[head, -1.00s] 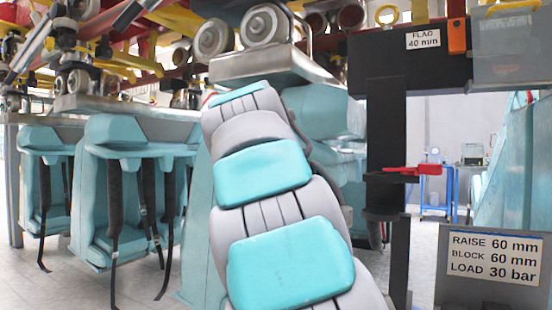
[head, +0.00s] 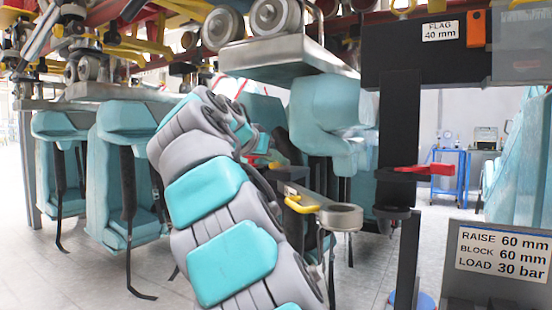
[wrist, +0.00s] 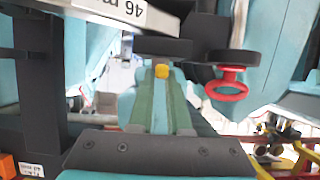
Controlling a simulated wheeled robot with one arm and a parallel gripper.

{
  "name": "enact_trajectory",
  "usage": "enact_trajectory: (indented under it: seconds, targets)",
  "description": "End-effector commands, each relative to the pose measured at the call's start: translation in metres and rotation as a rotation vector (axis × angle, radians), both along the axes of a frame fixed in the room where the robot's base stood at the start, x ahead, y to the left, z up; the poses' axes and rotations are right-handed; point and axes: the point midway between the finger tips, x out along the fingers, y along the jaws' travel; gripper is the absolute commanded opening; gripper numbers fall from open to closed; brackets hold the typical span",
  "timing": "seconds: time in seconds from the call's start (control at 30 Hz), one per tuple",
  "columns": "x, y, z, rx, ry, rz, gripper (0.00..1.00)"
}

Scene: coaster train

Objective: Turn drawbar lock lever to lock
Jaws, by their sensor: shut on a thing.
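Whether this yellow piece is the drawbar lock lever is not clear. A dark bar lies just beyond the fingertips. A red ring-shaped handle (wrist: 228,85) hangs beside the fingers to the right, apart from them. In the head view my teal and grey arm bends away, and my gripper is hidden behind it. A yellow handle (head: 301,204) sits on a metal bar with a round cup, right of my arm.
A black post (head: 399,130) with a red lever (head: 428,169) stands at the right, beside a sign block (head: 503,252). Train wheels (head: 273,16) and rails hang overhead. Teal seats (head: 125,180) hang at the left. Tiled floor is clear at lower left.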

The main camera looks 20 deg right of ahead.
Motion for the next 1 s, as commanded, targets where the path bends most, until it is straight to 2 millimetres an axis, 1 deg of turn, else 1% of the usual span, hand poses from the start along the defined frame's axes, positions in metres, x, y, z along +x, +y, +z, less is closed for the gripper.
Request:
enact_trajectory:
  seconds: [0.2, 0.23, 0.5, 0.83, 1.0]
  targets:
    - [0.000, 0.000, 0.001, -0.001, -0.002, 0.001, 0.00]
    - [0.000, 0.000, 0.001, -0.001, -0.002, 0.001, 0.17]
    - [0.000, 0.000, 0.000, -0.001, -0.001, 0.001, 0.46]
    - [-0.001, 0.002, 0.001, -0.001, -0.001, 0.001, 0.46]
    - [-0.010, 0.013, 0.007, 0.000, 0.000, 0.000, 0.46]
